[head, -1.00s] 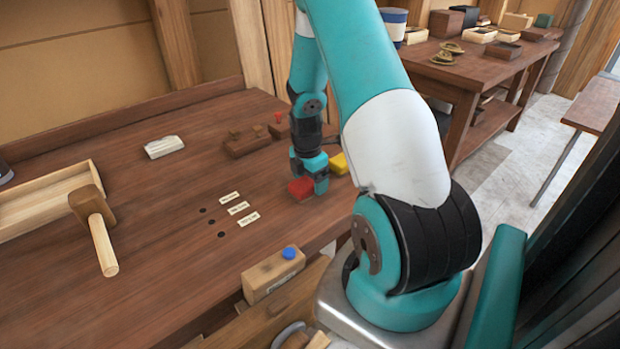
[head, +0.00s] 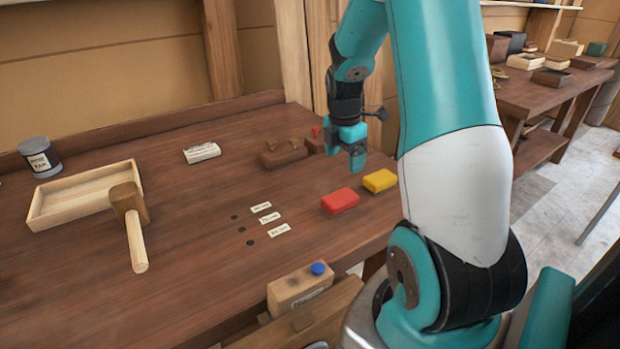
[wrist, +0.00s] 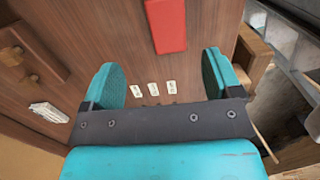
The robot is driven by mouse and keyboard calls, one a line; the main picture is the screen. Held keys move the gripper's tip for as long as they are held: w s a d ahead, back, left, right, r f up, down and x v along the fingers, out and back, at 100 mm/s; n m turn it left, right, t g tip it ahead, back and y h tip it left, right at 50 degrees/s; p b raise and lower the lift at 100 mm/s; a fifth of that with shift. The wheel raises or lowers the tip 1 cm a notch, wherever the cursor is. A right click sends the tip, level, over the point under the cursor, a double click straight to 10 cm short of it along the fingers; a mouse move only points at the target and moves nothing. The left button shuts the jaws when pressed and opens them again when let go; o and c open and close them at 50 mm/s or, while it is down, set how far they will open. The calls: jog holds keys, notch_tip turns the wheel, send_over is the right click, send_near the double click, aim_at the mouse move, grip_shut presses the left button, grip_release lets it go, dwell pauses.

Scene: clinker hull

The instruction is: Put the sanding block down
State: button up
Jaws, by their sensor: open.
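A red block (head: 340,201) lies flat on the wooden bench (head: 180,270), next to a yellow block (head: 379,181). I cannot tell from looks alone which one is the sanding block. My gripper (head: 357,160) is above the bench, behind and clear of both blocks. In the wrist view my gripper (wrist: 162,78) is open with nothing between its two teal fingers. The red block (wrist: 167,25) shows there beyond the fingertips, apart from them.
Three white labels (head: 270,218) with dark spots lie left of the red block. A mallet (head: 130,220) leans on a wooden tray (head: 75,205). A brown wooden piece (head: 283,153) and a white block (head: 202,152) stand farther back. The bench middle is clear.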

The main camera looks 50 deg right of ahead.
jog(key=w+a+r+m+t+y, duration=0.15)
jog(key=a+r, duration=0.25)
jog(key=a, duration=0.6)
jog(key=a+r+m, duration=0.2)
jog(key=a+r, duration=0.1)
jog(key=a, duration=0.7)
jog(key=s+a+r+m+y, duration=0.1)
jog(key=s+a+r+m, duration=0.1)
jog(key=s+a, duration=0.6)
jog(key=s+a+r+m+g+y, duration=0.1)
jog(key=s+a+r+m+y, duration=0.1)
jog(key=s+a, duration=0.6)
jog(key=a+r, duration=0.1)
jog(key=a, duration=0.2)
jog(key=shift+s+m, duration=0.25)
jog(key=shift+m, duration=0.1)
jog(key=shift+r+y, duration=0.1)
jog(key=shift+y, duration=0.15)
